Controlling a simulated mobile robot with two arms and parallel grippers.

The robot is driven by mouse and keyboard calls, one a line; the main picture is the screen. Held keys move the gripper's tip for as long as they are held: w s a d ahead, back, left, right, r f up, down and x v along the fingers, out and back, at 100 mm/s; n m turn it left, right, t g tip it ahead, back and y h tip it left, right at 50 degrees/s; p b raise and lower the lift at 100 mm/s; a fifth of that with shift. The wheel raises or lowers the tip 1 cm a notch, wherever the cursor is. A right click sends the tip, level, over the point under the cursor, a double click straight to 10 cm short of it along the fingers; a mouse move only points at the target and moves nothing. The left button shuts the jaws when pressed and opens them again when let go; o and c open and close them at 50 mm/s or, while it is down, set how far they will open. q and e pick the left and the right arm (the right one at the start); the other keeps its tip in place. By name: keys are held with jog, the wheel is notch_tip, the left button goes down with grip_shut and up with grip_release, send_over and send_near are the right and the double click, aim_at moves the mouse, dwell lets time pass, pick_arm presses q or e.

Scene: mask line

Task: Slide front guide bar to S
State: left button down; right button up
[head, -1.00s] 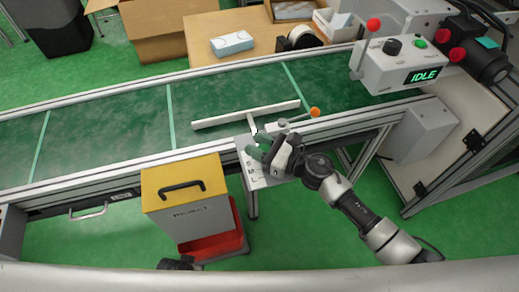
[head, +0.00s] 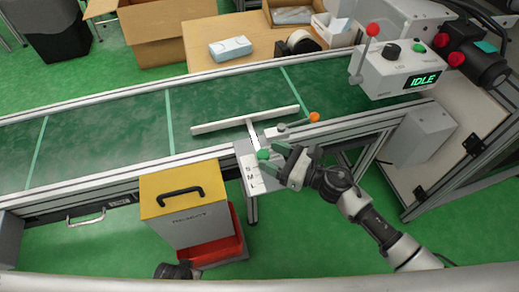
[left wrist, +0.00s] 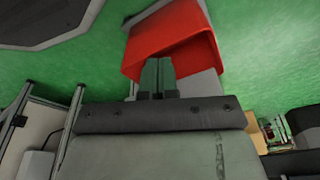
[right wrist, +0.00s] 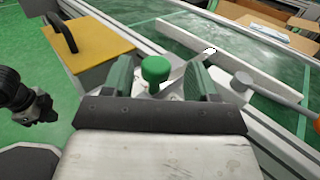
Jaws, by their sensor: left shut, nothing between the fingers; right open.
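The front guide bar (head: 245,120) is a long pale bar on the green belt, with a stem toward the near rail. A green knob (head: 263,155) stands at the near end of the stem, on a light bracket plate with letters (head: 251,179). It also shows in the right wrist view (right wrist: 155,68). My right gripper (head: 281,166) is open at the knob. In the right wrist view its fingers (right wrist: 162,82) stand apart on either side of the knob, not closed on it. My left gripper (left wrist: 157,77) is shut and empty above a red bin (left wrist: 175,40).
A yellow-topped box (head: 160,200) with a black handle stands left of the bracket, above the red bin. An orange knob (head: 314,117) sits to the right by the belt. The control box (head: 395,75) reads IDLE.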

pick_arm(q)
jog(key=r, duration=0.1)
jog(key=w+r, duration=0.1)
jog(key=shift+r, duration=0.3)
pick_arm(e)
jog(key=v, duration=0.6)
jog(key=shift+w, duration=0.1)
